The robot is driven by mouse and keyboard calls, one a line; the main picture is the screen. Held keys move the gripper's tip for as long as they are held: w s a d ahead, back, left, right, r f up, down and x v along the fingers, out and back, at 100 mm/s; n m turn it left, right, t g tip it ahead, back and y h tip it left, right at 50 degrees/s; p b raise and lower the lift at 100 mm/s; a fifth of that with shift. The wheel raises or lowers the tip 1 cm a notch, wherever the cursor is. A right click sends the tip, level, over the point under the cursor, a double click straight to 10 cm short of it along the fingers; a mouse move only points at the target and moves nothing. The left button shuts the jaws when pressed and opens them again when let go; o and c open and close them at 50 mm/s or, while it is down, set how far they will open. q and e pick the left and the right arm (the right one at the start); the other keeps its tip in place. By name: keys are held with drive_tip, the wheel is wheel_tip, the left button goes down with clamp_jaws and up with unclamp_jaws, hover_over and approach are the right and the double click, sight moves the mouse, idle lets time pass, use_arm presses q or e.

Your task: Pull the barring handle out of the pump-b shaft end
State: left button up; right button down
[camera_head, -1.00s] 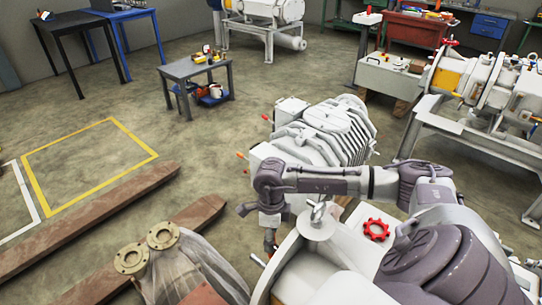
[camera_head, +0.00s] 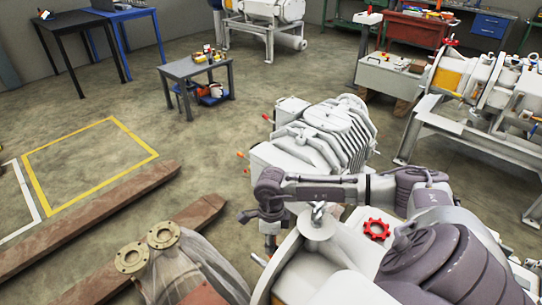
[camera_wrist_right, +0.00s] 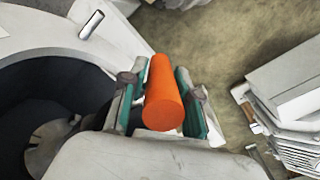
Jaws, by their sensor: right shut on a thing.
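The orange barring handle (camera_wrist_right: 163,95) shows in the right wrist view as a thick cylinder, its round end toward the camera. My right gripper (camera_wrist_right: 159,104) is shut on it, with a teal pad against each side. In the head view my right gripper (camera_head: 262,214) hangs at the left side of the white foreground machine (camera_head: 325,268), and the handle cannot be made out there. The shaft end and the handle's far end are hidden, so I cannot tell whether the handle still sits in the shaft. My left gripper is not in view.
A large dark round opening (camera_wrist_right: 55,100) lies left of the gripper in the wrist view. A ribbed white machine (camera_head: 325,130) stands behind my right arm. A red handwheel (camera_head: 377,229) is to the right. Two wooden beams (camera_head: 90,218) lie on the floor at left.

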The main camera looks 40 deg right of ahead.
drive_tip(key=shift+w+r+b, duration=0.1)
drive_tip(key=shift+w+b, duration=0.25)
drive_tip(key=shift+w, duration=0.15)
drive_tip(key=shift+w+a+b, duration=0.2)
drive_tip(key=shift+w+b, duration=1.2)
drive_tip(key=shift+w, duration=1.3)
